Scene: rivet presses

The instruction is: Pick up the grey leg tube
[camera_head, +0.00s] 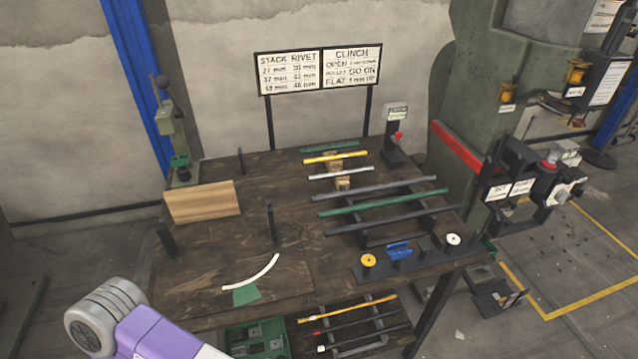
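Several long tubes lie roughly parallel on the right half of the dark workbench (190,265). A dark grey tube (372,189) lies behind a green tube (385,202), and another dark grey tube (390,220) lies in front of it. A pale grey or white tube (341,173) and a yellow tube (335,157) rest farther back, by small wooden blocks. I cannot tell which grey one is the leg tube. Part of my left arm shows at the lower left, but neither of my grippers is in view.
A wooden block (202,202) and a curved white strip (252,273) are on the bench's left half. A holder with a blue part (399,250) sits at the front right. A large green press (480,75) stands right. More tubes (350,318) lie on a lower rack.

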